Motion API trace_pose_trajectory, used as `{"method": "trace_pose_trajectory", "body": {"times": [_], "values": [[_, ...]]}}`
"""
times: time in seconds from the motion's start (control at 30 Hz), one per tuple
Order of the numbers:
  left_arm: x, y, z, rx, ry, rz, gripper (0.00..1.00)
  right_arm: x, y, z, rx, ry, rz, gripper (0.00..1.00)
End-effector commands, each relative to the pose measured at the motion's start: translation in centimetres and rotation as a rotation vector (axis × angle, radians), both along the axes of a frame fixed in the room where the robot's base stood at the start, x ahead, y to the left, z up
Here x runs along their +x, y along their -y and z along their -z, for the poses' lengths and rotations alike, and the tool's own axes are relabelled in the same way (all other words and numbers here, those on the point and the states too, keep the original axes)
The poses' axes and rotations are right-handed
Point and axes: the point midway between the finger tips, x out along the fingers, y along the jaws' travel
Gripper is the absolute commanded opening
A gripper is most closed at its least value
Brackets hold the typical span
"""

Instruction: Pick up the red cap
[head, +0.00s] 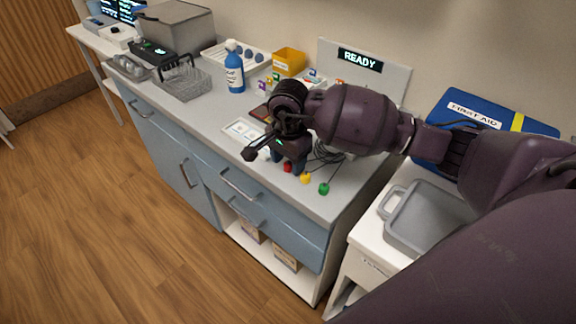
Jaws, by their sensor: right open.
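The red cap (287,167) is a small red piece on the grey counter top near its front edge, partly hidden by my right gripper. My right gripper (286,162) is open and pointed down right at the red cap. Its dark body hides the contact area, so I cannot tell whether the fingers touch the cap. A yellow cap (305,179) and a green cap (324,189) lie in a row to the right of the red one. My left gripper is not in view.
Black cables (325,154) lie behind the caps. A grey tray (425,222) and a blue first-aid case (480,112) are at right.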

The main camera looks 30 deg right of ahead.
Motion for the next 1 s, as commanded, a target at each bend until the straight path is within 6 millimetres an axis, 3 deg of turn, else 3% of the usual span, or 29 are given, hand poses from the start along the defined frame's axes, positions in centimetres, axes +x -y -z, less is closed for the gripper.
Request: {"method": "trace_pose_trajectory", "body": {"times": [0.3, 0.6, 1.0], "values": [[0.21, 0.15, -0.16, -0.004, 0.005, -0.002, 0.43, 0.01, 0.04, 0.48, -0.001, 0.0, 0.0, 0.55], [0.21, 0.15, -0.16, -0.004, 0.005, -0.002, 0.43, 0.01, 0.03, 0.46, 0.0, 0.0, 0.0, 0.11], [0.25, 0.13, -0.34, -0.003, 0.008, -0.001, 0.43, 0.07, 0.03, -0.43, -0.001, 0.003, 0.0, 0.1]]}}
